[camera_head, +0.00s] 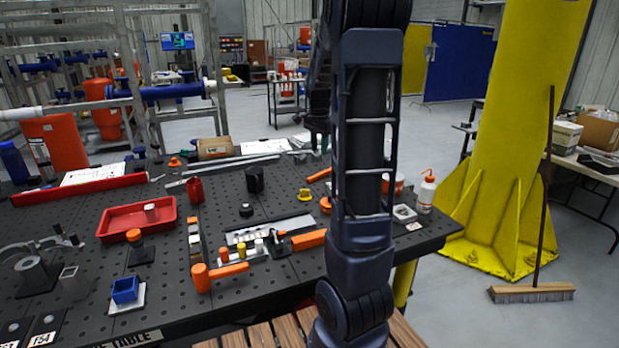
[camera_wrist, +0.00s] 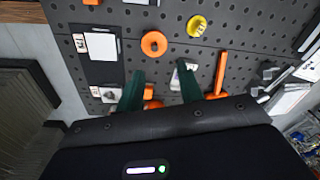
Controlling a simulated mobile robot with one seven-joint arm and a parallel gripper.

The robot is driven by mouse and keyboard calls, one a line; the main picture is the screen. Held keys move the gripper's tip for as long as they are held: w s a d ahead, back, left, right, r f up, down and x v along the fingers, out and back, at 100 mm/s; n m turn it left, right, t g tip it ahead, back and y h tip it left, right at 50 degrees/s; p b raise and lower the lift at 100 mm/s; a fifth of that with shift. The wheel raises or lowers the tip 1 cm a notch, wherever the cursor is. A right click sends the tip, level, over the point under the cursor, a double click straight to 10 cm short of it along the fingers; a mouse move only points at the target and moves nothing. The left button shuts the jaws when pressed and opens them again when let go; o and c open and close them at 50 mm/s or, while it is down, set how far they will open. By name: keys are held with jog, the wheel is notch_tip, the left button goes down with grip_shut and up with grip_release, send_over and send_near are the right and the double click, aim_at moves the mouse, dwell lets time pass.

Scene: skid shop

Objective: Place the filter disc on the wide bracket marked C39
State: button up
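My gripper (camera_wrist: 160,88) shows two green fingers spread apart with nothing between them, above the black perforated table. In the head view it is mostly hidden behind my arm. An orange round piece with a central hole (camera_wrist: 154,43) lies on the table just beyond the fingertips, apart from them. A yellow round piece (camera_wrist: 196,26) lies to its right; it also shows in the head view (camera_head: 305,195). I cannot tell which piece is the filter disc. A dark plate with a white pad and a small label (camera_wrist: 100,45) lies left of the orange piece; its marking is unreadable, and I cannot identify C39.
The perforated table (camera_head: 90,225) carries a red tray (camera_head: 160,225), a blue open box (camera_head: 125,290), an orange-handled hammer (camera_head: 228,269) and a black cup (camera_head: 254,179). A white bottle (camera_head: 426,193) stands near the right edge. A yellow column (camera_head: 520,120) rises beyond it.

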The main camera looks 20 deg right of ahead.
jog(key=s+a+r+n+t, duration=0.1)
jog(key=s+a+n, duration=0.3)
jog(key=s, duration=0.5)
jog(key=s+a+r+n+t, duration=0.1)
jog(key=s+a+n, duration=0.4)
jog(key=s, duration=0.4)
jog(key=s+a+r+n+t, duration=0.1)
jog(key=s+a+n, duration=0.4)
jog(key=s, duration=0.4)
jog(key=shift+s+a+t+y, duration=0.3)
jog(key=shift+s+a, duration=0.05)
jog(key=shift+a, duration=0.35)
